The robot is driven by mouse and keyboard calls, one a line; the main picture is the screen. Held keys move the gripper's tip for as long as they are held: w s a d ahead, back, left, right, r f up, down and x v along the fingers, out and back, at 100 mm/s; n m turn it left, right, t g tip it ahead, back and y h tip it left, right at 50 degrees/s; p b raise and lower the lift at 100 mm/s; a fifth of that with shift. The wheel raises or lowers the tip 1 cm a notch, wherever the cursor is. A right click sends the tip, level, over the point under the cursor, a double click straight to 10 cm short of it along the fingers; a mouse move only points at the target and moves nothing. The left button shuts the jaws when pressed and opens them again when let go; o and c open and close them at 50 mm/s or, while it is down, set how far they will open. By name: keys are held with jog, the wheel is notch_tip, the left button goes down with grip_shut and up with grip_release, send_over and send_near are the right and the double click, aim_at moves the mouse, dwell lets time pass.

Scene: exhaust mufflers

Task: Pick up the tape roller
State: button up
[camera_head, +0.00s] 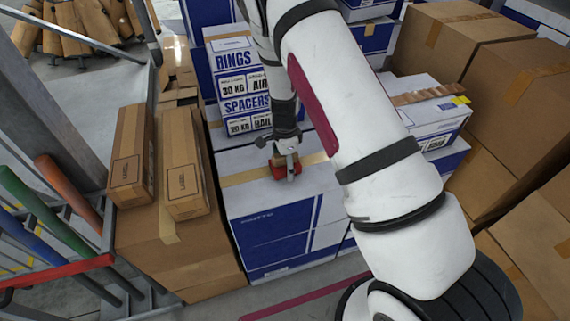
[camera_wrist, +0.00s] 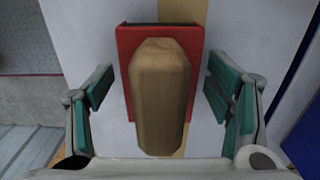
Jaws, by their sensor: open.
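The tape roller, a red body with a tan roll of tape, sits on top of a white-and-blue box (camera_head: 245,190) in the head view (camera_head: 278,172). In the wrist view the red part (camera_wrist: 128,60) shows behind the tan roll (camera_wrist: 160,95). My gripper (camera_head: 289,170) is at the tape roller, pointing down from above. In the wrist view its green-padded fingers (camera_wrist: 163,92) stand apart on the left and right of the roller, with visible gaps on both sides. The lower end of the roller is close to my gripper's palm.
White-and-blue boxes marked RINGS and SPACERS (camera_head: 237,85) stand behind the roller. Narrow cardboard boxes (camera_head: 184,183) lie on a larger carton at the left. Large brown cartons (camera_head: 518,90) are stacked at the right. A rack with coloured bars (camera_head: 50,215) is at the lower left.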

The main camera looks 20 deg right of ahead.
jog(key=c, duration=1.4)
jog(key=shift+r, duration=0.1)
